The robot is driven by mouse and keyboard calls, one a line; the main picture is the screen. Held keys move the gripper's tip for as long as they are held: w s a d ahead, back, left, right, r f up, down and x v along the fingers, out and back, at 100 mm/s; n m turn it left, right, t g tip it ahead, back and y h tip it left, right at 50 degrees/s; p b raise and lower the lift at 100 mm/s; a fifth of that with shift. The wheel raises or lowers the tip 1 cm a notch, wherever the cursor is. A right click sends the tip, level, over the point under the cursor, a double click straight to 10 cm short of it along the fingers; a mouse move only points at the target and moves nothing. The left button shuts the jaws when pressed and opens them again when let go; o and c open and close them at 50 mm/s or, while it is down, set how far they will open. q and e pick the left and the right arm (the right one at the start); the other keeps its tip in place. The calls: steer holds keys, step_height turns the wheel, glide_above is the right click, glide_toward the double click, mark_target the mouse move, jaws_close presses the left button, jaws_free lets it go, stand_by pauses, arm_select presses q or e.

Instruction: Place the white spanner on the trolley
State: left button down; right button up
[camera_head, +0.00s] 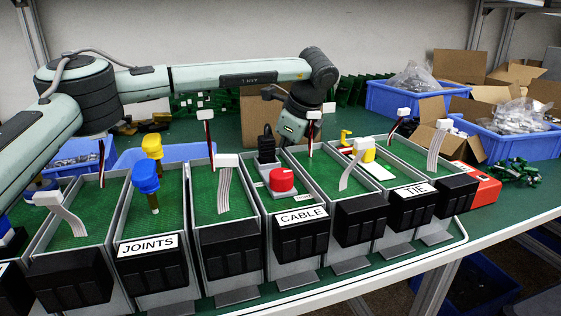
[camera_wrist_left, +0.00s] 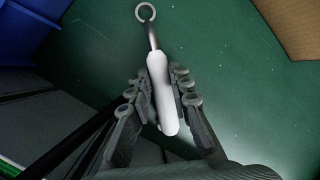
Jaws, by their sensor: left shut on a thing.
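The white spanner (camera_wrist_left: 160,90) shows in the left wrist view. It has a thick white handle, a dark shaft and a ring at its far end. My left gripper (camera_wrist_left: 159,80) is shut on the handle, with its dark fingers on either side. The spanner is above a green surface. In the head view my left arm reaches across from the left, and its wrist bends down behind the bins; the fingers and the spanner are hidden there. My right gripper is not in view. I cannot make out a trolley in either view.
A row of green-floored bins, with labels such as CABLE (camera_head: 301,217), fills the front of the bench. Blue crates (camera_head: 400,100) and cardboard boxes stand at the back right. In the wrist view, a blue bin (camera_wrist_left: 28,28) and cardboard (camera_wrist_left: 295,25) flank a clear green area.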

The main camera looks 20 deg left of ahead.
arm_select(q)
steer(key=c, duration=1.4)
jaws_free()
